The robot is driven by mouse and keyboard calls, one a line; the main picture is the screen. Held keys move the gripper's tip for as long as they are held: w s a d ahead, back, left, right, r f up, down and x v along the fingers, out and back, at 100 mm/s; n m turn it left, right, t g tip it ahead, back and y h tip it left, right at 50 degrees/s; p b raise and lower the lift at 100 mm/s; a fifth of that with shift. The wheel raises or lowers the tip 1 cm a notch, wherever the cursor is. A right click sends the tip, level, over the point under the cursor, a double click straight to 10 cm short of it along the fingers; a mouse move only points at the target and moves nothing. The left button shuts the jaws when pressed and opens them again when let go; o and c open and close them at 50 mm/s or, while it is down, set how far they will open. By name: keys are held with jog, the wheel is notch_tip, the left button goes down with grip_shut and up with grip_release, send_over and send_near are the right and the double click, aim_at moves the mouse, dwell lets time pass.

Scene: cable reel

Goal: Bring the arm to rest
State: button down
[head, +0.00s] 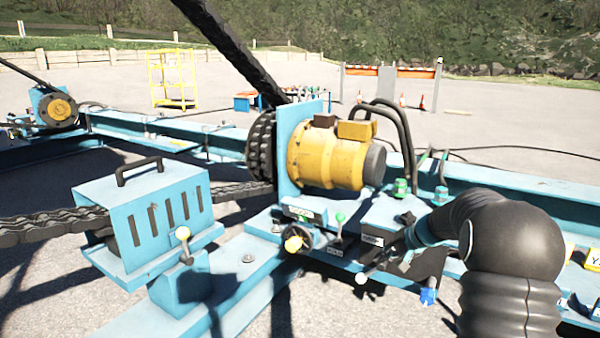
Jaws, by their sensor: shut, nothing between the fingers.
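My black arm (515,240) rises at the lower right and bends left over the blue machine frame. At its end my gripper (388,258) is small and dark against the shadowed machinery. It is shut and empty, close to a lever with a pale knob (361,278). I cannot tell whether it touches the lever.
A yellow motor (328,158) with black hoses stands behind the gripper. A blue slotted cover (150,215) sits over a heavy chain (50,226). Open gravel lies beyond the blue beams.

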jog(key=s+a+r+n+h+p, duration=0.1)
jog(key=s+a+r, duration=0.2)
jog(key=s+r, duration=0.25)
jog(key=s+a+r+n+g+h+p, duration=0.1)
jog(key=s+a+r, duration=0.1)
jog(key=s+r, duration=0.35)
jog(key=s+a+r+n+h+p, duration=0.1)
jog(key=s+a+r, duration=0.25)
jog(key=s, duration=0.45)
jog(key=s+r+n+h+p, duration=0.1)
jog(key=s+p, duration=0.1)
jog(key=s, duration=0.9)
jog(key=s+r+t+h+p, duration=0.1)
jog(key=s+r+h+p, duration=0.1)
jog(key=s, duration=1)
jog(key=shift+s+d+n, duration=0.2)
jog(key=shift+d+n, duration=0.1)
jog(key=shift+n, duration=0.1)
jog(key=shift+r, duration=0.1)
